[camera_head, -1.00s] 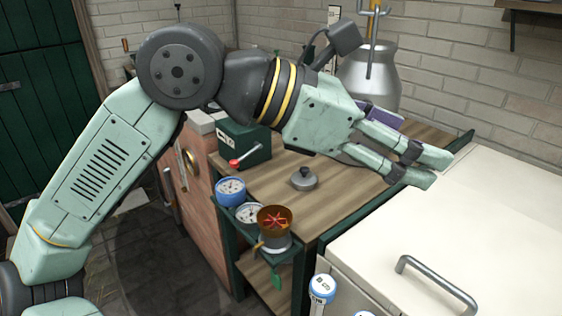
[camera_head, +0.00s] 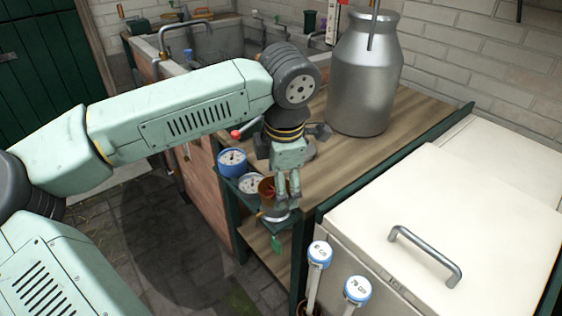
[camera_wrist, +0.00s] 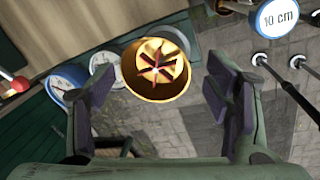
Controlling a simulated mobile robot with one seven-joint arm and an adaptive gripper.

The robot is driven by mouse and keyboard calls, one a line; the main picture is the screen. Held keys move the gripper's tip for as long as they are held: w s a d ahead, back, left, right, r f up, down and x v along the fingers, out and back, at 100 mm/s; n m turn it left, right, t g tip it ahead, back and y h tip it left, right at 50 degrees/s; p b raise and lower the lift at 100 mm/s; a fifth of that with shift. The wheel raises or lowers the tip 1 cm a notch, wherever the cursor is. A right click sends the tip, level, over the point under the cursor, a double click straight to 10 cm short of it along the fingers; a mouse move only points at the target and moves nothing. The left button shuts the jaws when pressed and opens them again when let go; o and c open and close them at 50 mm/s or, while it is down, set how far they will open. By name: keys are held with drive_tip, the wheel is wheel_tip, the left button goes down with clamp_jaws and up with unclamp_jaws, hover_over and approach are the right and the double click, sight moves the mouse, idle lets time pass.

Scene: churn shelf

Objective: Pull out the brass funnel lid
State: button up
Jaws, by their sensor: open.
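The brass funnel lid (camera_head: 266,188) is a round brass-coloured cup with red, spoke-like parts inside. It sits above a pale base on the small green side shelf (camera_head: 268,231), at the front corner of the wooden worktop. In the wrist view the brass funnel lid (camera_wrist: 152,91) shows from above, between and beyond the fingertips. My gripper (camera_head: 288,194) points down over it and partly hides it in the head view.
A blue-rimmed dial (camera_head: 232,163) and a white dial (camera_head: 251,184) stand close beside the funnel. A metal milk can (camera_head: 364,85) stands on the worktop (camera_head: 385,139). A white chest with a handle (camera_head: 424,257) and blue-topped rods (camera_head: 320,253) are to the right.

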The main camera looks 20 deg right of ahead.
sight(267, 213)
drive_tip(key=shift+w+f, duration=0.15)
drive_tip(key=shift+f, duration=0.8)
drive_tip(key=shift+w+f, duration=0.15)
drive_tip(key=shift+f, duration=0.8)
drive_tip(key=shift+c, duration=0.2)
